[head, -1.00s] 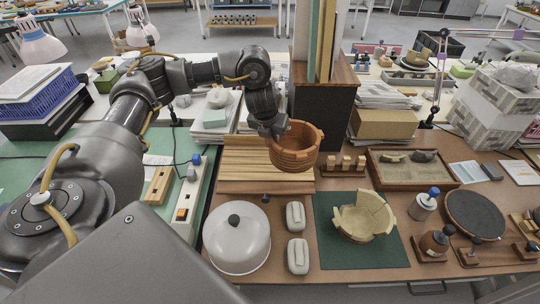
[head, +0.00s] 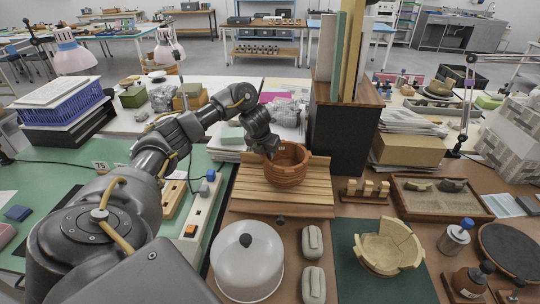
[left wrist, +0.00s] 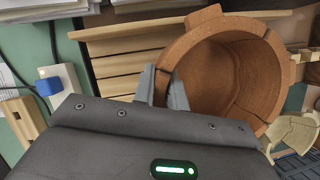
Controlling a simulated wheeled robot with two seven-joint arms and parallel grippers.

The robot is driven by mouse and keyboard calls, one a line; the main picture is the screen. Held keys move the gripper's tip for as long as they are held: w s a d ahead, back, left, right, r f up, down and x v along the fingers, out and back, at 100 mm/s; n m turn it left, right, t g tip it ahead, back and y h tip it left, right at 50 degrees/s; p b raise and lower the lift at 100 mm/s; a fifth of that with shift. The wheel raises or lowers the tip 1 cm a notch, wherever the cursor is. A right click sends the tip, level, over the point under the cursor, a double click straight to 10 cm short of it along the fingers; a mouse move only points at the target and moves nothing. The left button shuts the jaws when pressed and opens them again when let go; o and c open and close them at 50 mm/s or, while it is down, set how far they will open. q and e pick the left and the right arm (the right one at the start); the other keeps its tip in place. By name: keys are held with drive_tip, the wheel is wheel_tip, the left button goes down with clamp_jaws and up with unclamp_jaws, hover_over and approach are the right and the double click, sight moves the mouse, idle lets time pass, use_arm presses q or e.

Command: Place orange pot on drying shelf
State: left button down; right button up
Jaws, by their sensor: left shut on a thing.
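The orange pot (head: 288,168) is upright over the right part of the slatted wooden drying shelf (head: 248,188). Its base looks at or very near the slats; I cannot tell if it touches. My left gripper (head: 271,151) is shut on the pot's left rim. In the left wrist view the fingers (left wrist: 163,88) straddle the rim of the pot (left wrist: 215,75), whose inside shows crack lines. The shelf slats (left wrist: 118,62) show beside it there. My right gripper is not in view.
A dark cabinet (head: 340,135) stands close right of the shelf. A white dome (head: 246,262) lies in front, with a pale broken bowl (head: 388,247) on a green mat. A wooden block stand (head: 366,190) is right of the shelf. The shelf's left part is bare.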

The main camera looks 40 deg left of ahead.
use_arm(q)
drive_tip(key=shift+a+f+b, duration=0.15)
drive_tip(key=shift+f+b, duration=0.1)
drive_tip(key=shift+b, duration=0.1)
drive_tip(key=shift+f, duration=0.55)
drive_tip(key=shift+x, duration=0.9)
drive_tip(key=shift+s, duration=0.2)
drive_tip(key=c, duration=1.4)
unclamp_jaws()
drive_tip(key=shift+c, duration=0.2)
drive_tip(key=shift+f, duration=0.1)
drive_tip(key=p+v, duration=0.4)
drive_tip(key=v, duration=0.6)
drive_tip(key=shift+s+r+p, duration=0.15)
drive_tip(key=shift+r+p, duration=0.2)
drive_tip(key=shift+p, duration=0.05)
drive_tip(key=shift+s+r, duration=0.4)
drive_tip(key=shift+r, duration=0.2)
